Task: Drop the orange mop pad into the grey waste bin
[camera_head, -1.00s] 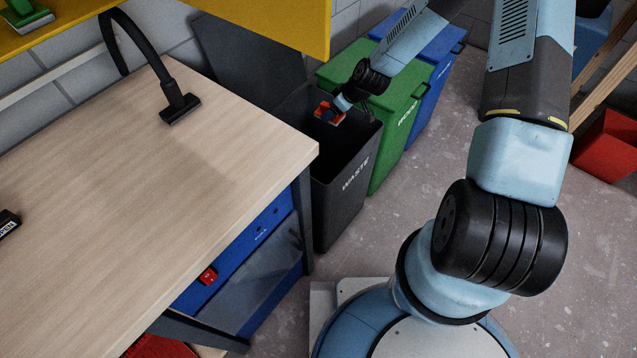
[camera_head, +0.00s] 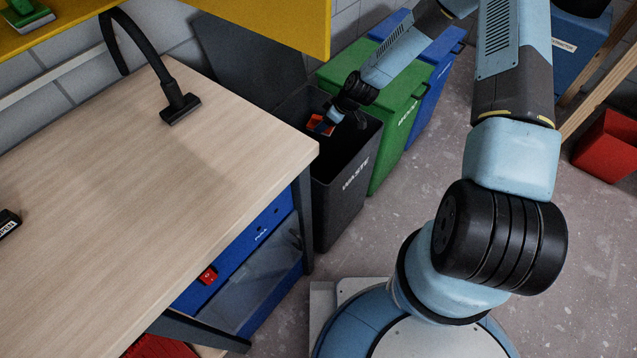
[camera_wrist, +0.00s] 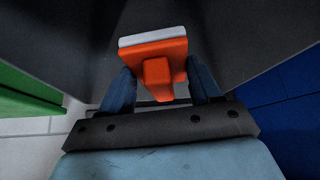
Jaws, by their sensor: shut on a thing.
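The orange mop pad (camera_head: 320,124) is held in my gripper (camera_head: 330,119) at the mouth of the grey waste bin (camera_head: 345,195), inside its rim as seen in the head view. In the wrist view the orange mop pad (camera_wrist: 152,58) has a pale layer along its far edge and an orange block on the near side. My gripper (camera_wrist: 160,75) has its two blue fingers on either side of that block. The dark bin (camera_wrist: 60,45) surrounds the pad in the wrist view. The bin's floor is hard to make out.
The bin's dark lid (camera_head: 245,60) stands open behind it. A green bin (camera_head: 400,105) and a blue bin (camera_head: 437,62) stand to its right. A wooden workbench (camera_head: 130,190) with a black hose (camera_head: 180,105) is close on the left. A yellow shelf (camera_head: 250,20) overhangs behind.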

